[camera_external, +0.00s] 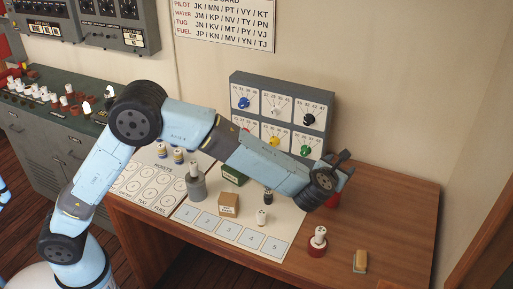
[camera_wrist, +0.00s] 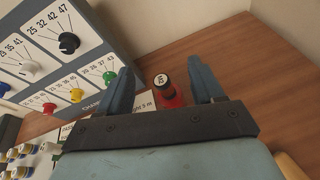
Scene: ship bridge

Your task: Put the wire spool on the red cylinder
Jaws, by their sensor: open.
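My gripper (camera_external: 345,164) is raised over the right part of the table. In the wrist view its two blue fingers (camera_wrist: 160,73) are spread apart with nothing clasped between them. A red cylinder (camera_wrist: 171,97) with a dark, number-marked piece on top shows between the fingers, beyond them. In the external view a red body (camera_external: 334,200) is partly hidden behind my gripper. Another red round base (camera_external: 317,249) stands nearer the front, with a white piece (camera_external: 320,233) on it. I cannot tell which small piece is the wire spool; white-and-yellow spool-like pieces (camera_external: 178,154) stand at the left.
A grey dial panel (camera_external: 283,82) stands at the back. A grey cylinder (camera_external: 196,190) bearing a white piece, a small cardboard box (camera_external: 228,204), a white piece (camera_external: 262,217) and a dark piece (camera_external: 268,196) stand on the table. A tan block (camera_external: 360,261) lies front right. The right rear tabletop is clear.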

